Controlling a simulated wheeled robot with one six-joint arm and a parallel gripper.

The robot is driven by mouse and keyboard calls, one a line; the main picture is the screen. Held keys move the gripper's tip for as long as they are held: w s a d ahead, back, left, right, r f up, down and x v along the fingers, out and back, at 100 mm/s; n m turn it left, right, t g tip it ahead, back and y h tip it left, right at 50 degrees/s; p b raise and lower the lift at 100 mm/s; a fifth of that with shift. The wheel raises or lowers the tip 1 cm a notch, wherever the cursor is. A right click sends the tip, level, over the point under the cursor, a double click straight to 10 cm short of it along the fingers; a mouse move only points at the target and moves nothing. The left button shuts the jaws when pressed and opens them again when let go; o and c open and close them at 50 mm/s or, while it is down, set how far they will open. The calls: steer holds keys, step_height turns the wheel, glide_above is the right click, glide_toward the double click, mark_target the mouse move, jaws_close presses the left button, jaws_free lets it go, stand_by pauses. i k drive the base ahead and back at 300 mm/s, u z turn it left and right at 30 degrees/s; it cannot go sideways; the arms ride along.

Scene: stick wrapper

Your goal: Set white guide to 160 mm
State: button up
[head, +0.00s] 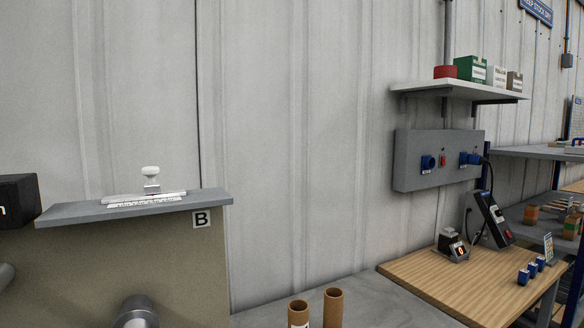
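The white guide (152,182) stands on a white scale bar (146,202) on top of the grey shelf (75,213) at the left. It has a rounded white knob on top. The scale's markings are too small to read, so I cannot tell its setting. My gripper is not in view.
A sign marked B (201,219) is below the shelf's right end. A black box (18,199) is at the left edge. Two brown tubes (333,307) stand at the bottom middle. A wooden bench (450,285) with small devices is at the right, under a grey socket panel (415,170).

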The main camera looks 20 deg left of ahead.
mark_target(152, 187)
steer(key=z, duration=0.4)
steer(key=k, duration=0.9)
steer(key=u, duration=1.7)
steer(key=i, duration=0.5)
steer(key=z, duration=0.05)
